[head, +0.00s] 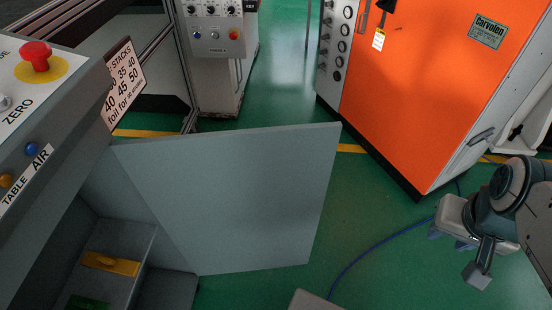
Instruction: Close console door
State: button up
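The console (45,195) stands at the left, with a red button, blue and orange buttons and labels on its sloped top. Its grey door (235,200) stands wide open, swung out to the right over the green floor. The open compartment (165,255) below shows an orange piece and a green piece inside. My gripper (449,238) is at the lower right, well to the right of the door's free edge and apart from it. Its two short fingers look spread, with nothing visible between them.
An orange cabinet (430,85) with a row of dials stands behind, right of the door. A grey control box (218,30) stands at the back. A blue cable (375,245) lies on the floor between door and gripper. A pale object (313,301) shows at the bottom edge.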

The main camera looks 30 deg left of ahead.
aim_at(232, 201)
jog(key=i, duration=2.65)
jog(key=u, duration=2.25)
jog(key=i, duration=0.9)
jog(key=u, duration=2.95)
